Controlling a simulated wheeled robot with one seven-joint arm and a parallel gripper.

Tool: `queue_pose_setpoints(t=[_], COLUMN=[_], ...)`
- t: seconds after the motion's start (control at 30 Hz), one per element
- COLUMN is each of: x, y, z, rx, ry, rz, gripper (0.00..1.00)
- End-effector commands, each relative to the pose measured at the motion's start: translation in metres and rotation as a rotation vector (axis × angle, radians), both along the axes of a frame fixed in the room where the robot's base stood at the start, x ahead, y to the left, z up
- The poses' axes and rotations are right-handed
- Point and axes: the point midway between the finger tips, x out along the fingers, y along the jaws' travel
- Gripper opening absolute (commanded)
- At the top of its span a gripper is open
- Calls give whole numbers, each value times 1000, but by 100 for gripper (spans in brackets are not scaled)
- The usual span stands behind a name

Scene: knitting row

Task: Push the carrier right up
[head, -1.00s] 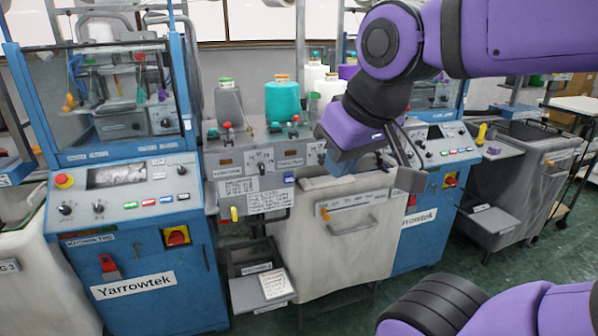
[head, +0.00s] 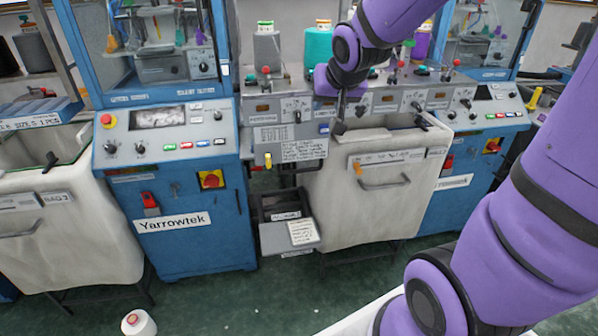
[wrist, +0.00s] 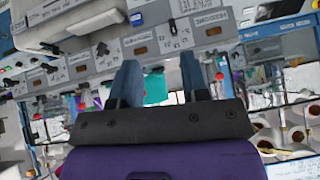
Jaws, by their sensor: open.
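My gripper (head: 341,118) is in front of the grey panel between the two blue machines, just above the white fabric bin. In the wrist view my gripper (wrist: 160,80) has two blue-grey fingers spread apart, with nothing between them. The wrist picture is upside down. Small coloured carrier-like pieces (head: 155,28) hang behind the clear guard of the left machine, and more (head: 485,30) hang in the right machine. I cannot tell which piece is the carrier meant. My arm and gripper hide part of the panel.
The grey panel (head: 290,108) has several knobs and labels, with a grey yarn cone (head: 267,48) and a teal cone (head: 318,43) above it. The white bin (head: 375,205) stands below it. A small cone (head: 138,323) lies on the green floor. The floor in front is mostly clear.

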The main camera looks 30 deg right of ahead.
Motion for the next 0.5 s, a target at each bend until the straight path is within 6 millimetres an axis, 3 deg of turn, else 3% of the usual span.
queue_pose_setpoints(t=[0.2,0.5], x=[51,105], y=[-16,-34], z=[-48,-118], rx=[87,267], ry=[-69,-177], rz=[-59,-133], gripper=[42,42])
